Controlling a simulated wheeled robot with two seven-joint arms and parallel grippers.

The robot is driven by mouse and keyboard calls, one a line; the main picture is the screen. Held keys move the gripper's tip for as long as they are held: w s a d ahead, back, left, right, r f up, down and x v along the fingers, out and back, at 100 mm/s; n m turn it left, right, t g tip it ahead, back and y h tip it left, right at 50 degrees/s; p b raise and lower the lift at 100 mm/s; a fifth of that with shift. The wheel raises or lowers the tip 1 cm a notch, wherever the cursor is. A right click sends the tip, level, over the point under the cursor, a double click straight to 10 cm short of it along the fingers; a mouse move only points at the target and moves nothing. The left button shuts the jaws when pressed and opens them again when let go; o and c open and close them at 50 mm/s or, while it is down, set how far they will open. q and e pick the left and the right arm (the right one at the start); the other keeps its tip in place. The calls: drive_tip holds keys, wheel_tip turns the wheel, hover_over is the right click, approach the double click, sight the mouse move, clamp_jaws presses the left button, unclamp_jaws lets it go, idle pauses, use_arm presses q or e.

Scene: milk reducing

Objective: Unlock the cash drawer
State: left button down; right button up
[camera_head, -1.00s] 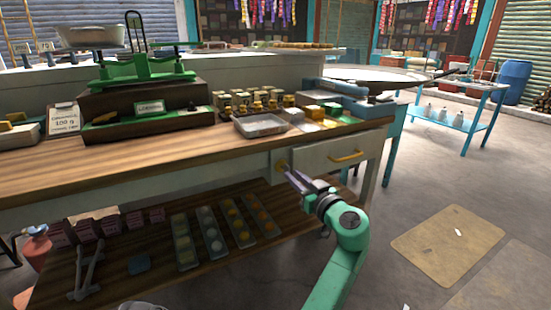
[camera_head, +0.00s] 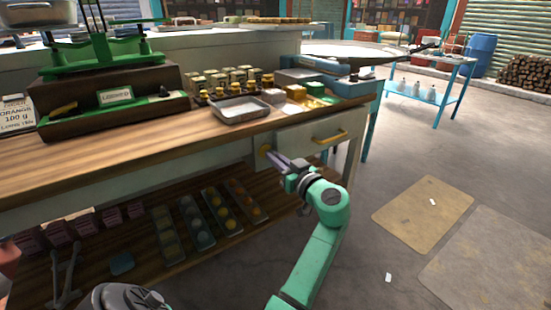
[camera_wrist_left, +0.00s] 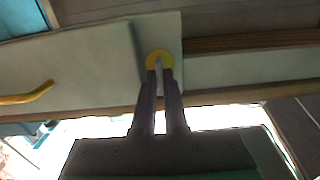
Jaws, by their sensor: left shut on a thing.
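The cash drawer (camera_head: 318,140) is the pale front with a yellow handle (camera_head: 330,137) at the right end of the counter, and it looks shut. A round yellow lock plate (camera_head: 264,149) sits left of it. My left gripper (camera_head: 271,157) points at this plate, its fingertips right in front of it. In the left wrist view, the gripper (camera_wrist_left: 159,74) is shut on a small pale key-like piece (camera_wrist_left: 159,64) standing at the middle of the yellow lock plate (camera_wrist_left: 151,54). How deep the piece sits is hidden. My right gripper is not in view.
On the wooden counter (camera_head: 130,162) stand a green scale (camera_head: 100,58), a metal tray (camera_head: 240,108) and several small jars. A lower shelf (camera_head: 150,278) with several trays lies below the drawer. The floor (camera_head: 375,250) to the right is open.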

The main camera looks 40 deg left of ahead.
use_arm(q)
drive_tip(key=shift+w+f+m+p, duration=0.1)
drive_tip(key=shift+m+p, duration=1.75)
drive_tip(key=shift+m, duration=2.55)
drive_tip(key=shift+w+m+p, duration=0.1)
drive_tip(key=shift+m+p, duration=1.7)
drive_tip(key=shift+m, duration=2.6)
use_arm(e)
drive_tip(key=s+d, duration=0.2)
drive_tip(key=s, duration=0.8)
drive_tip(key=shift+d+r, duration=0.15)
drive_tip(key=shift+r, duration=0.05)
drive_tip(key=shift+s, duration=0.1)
use_arm(q)
drive_tip(key=c, duration=1.2)
unclamp_jaws()
drive_tip(key=shift+c, duration=0.2)
